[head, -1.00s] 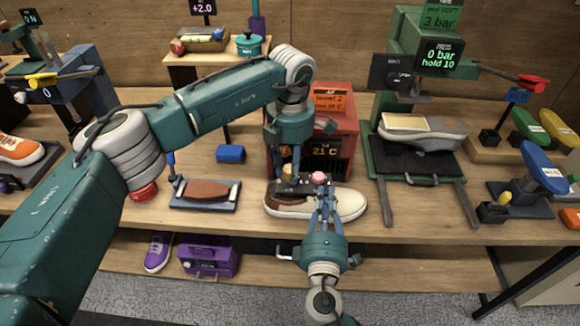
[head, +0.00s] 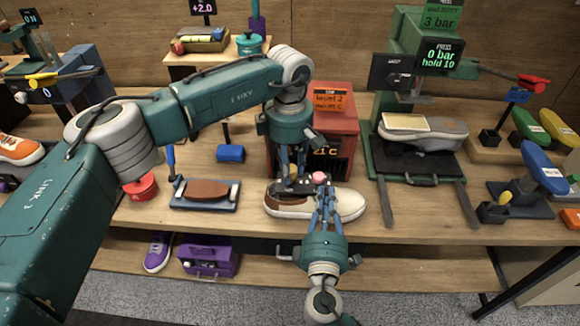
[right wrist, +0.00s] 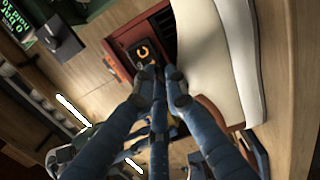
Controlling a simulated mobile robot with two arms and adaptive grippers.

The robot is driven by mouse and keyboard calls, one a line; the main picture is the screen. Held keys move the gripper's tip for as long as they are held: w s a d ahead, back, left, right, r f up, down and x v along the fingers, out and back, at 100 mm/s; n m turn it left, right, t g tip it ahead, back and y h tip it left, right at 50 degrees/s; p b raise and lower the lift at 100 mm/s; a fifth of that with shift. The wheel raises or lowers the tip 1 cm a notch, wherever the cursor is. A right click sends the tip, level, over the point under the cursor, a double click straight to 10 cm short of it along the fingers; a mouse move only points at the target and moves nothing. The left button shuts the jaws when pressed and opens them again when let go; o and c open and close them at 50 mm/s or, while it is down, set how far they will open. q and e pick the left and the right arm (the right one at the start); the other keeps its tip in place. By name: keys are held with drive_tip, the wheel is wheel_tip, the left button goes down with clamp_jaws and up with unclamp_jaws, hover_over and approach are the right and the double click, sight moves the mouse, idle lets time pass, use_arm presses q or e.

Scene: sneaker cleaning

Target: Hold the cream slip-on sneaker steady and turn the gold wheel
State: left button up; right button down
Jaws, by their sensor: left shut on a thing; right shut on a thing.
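The cream slip-on sneaker (head: 343,203), with a brown heel, lies on the bench; it also shows in the right wrist view (right wrist: 212,70). A dark fitting sits at its opening. My left gripper (head: 291,181) points down over the heel end and appears shut on the wheel. My right gripper (head: 321,188) reaches the sneaker's middle from the front, shut, apparently on the sneaker. A pink ball (head: 319,178) shows by its fingertips.
A red box (head: 338,125) with a display stands right behind the sneaker. A green press (head: 425,90) with a grey shoe is to the right. A tray (head: 230,205) with a brown piece and a blue block (head: 231,153) lie left. Bare bench lies between tray and sneaker.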

use_arm(q)
drive_tip(key=shift+m, duration=0.4)
drive_tip(key=o, duration=1.1)
drive_tip(key=shift+o, duration=0.2)
drive_tip(key=shift+r, duration=0.1)
wheel_tip(320, 180, up, 12)
drive_tip(key=shift+s, duration=0.15)
drive_tip(key=shift+a, duration=0.1)
use_arm(e)
drive_tip(key=c, duration=1.7)
unclamp_jaws()
